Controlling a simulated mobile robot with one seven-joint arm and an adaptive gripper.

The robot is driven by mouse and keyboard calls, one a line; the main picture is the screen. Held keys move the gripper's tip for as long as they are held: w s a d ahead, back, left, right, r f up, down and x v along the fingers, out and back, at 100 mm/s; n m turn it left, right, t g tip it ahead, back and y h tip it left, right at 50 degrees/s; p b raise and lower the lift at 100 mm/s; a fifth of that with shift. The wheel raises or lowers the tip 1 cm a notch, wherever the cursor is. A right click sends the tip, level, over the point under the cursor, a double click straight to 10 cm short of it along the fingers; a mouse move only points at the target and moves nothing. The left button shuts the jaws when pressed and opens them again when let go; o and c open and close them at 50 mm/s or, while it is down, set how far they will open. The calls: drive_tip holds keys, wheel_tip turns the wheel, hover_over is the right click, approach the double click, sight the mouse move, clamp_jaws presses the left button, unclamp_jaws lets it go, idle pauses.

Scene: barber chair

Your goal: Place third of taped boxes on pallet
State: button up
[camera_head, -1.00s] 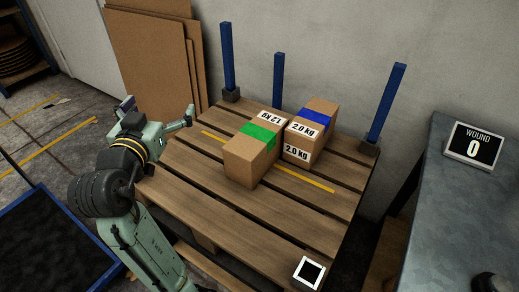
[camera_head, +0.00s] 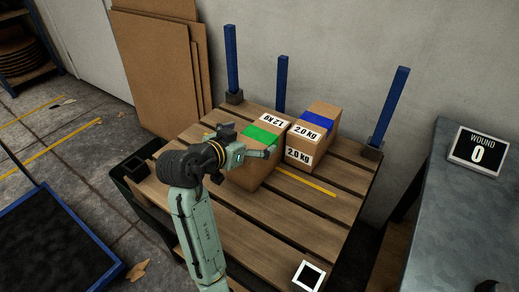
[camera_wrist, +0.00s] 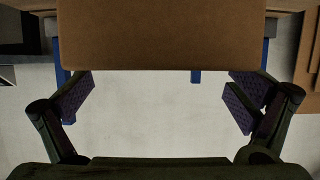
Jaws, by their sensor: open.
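The pallet (camera_head: 260,225) is a wooden slatted platform. Two cardboard boxes stand side by side on it: a green-taped box (camera_head: 248,179) labelled 1.2 kg and a blue-taped box (camera_head: 325,131) labelled 2.0 kg. No other taped box shows. A plain cardboard box face (camera_wrist: 160,35) fills the top middle, probably the green-taped box.
Blue posts (camera_head: 283,82) rise along the pallet's back. A grey table (camera_head: 455,225) with a sign reading "WOUND 0" (camera_head: 478,148) is at right. A dark blue-edged platform (camera_head: 55,245) lies at left. Cardboard sheets (camera_head: 160,75) lean on the wall.

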sight(268, 130)
drive_tip(key=shift+x, duration=1.2)
drive_tip(key=shift+r, duration=0.1)
drive_tip(key=c, duration=2)
drive_tip(key=shift+r, duration=0.1)
drive_tip(key=shift+c, duration=0.2)
drive_tip(key=shift+r, duration=0.1)
